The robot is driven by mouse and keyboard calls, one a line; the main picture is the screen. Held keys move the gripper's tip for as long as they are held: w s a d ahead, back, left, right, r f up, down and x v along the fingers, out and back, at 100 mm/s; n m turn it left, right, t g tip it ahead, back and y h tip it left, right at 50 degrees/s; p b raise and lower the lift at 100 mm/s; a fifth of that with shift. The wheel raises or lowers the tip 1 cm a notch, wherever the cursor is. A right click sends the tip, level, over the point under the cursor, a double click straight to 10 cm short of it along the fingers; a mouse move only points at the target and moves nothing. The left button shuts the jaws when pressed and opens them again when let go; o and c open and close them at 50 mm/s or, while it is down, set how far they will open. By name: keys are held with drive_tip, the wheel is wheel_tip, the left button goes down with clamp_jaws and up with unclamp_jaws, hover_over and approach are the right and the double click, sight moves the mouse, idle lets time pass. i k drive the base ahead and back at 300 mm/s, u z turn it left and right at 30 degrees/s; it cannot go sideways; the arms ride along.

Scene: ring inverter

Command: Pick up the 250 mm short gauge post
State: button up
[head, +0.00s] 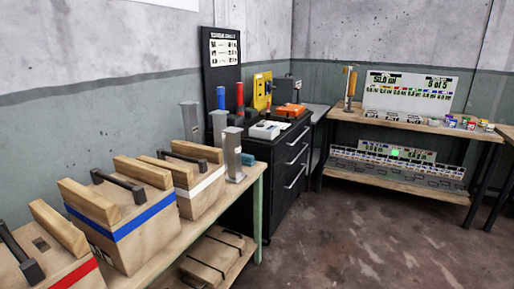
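Several grey upright posts stand at the far end of the wooden bench: a back-left post (190,122), a middle post (218,128) and a front post (232,152). No length marking on them is legible, so I cannot tell which, if any, is the 250 mm short gauge post. A blue-topped post (221,97) and a red post (240,97) stand at the black cabinet behind them. An amber-topped post (350,85) stands on the far bench. My gripper is not in view.
Wooden boxes with red (75,274), blue (140,220) and white (202,184) stripes and dark handles crowd the near bench (205,226). A black drawer cabinet (283,175) holds an orange case (291,110). The floor (370,235) at right is clear.

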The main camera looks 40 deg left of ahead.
sight(235, 175)
drive_tip(key=u, duration=0.4)
drive_tip(key=i, duration=2.05)
drive_tip(key=u, duration=1.4)
drive_tip(key=i, duration=1.5)
drive_tip(key=u, duration=0.55)
